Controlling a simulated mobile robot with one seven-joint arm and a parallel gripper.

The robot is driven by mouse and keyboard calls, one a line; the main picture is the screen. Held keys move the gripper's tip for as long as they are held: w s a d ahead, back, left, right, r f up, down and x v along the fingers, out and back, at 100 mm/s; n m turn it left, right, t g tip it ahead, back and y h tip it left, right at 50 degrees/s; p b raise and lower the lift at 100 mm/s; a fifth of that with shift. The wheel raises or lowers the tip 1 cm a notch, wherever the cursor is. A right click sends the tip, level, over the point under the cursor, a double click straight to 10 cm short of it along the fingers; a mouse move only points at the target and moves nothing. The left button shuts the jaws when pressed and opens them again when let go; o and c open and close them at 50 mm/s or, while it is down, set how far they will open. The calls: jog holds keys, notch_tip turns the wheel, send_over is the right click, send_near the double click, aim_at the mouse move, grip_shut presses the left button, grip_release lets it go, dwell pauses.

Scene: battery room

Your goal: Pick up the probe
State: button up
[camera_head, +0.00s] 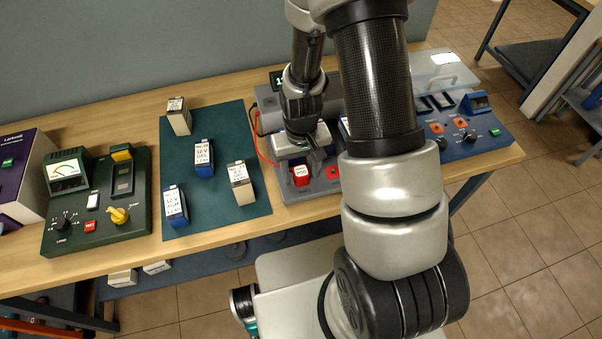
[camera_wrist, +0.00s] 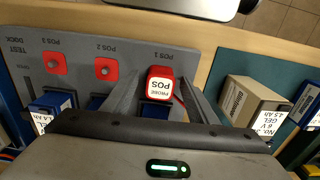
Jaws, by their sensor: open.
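The probe (camera_wrist: 159,83) is a red block with a white label reading PROBE POS. It stands at POS 1 on the grey test dock (camera_wrist: 130,40), and also shows in the head view (camera_head: 302,175). My gripper (camera_wrist: 160,92) is open, with one finger on each side of the probe in the wrist view; I cannot tell whether either finger touches it. In the head view my gripper (camera_head: 315,160) hangs low over the dock, just behind and right of the probe. A red lead runs to the dock's left side, and its far end is partly hidden.
Red POS sockets (camera_wrist: 105,68) sit beside the probe. Blue batteries (camera_wrist: 45,112) stand in the dock. A green mat (camera_head: 222,208) with several batteries lies left, then a green tester (camera_head: 60,238). A blue device (camera_head: 482,145) stands right. My arm hides part of the bench.

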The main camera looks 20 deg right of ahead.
jog(key=c, duration=1.2)
jog(key=shift+c, duration=0.2)
jog(key=shift+r, duration=0.1)
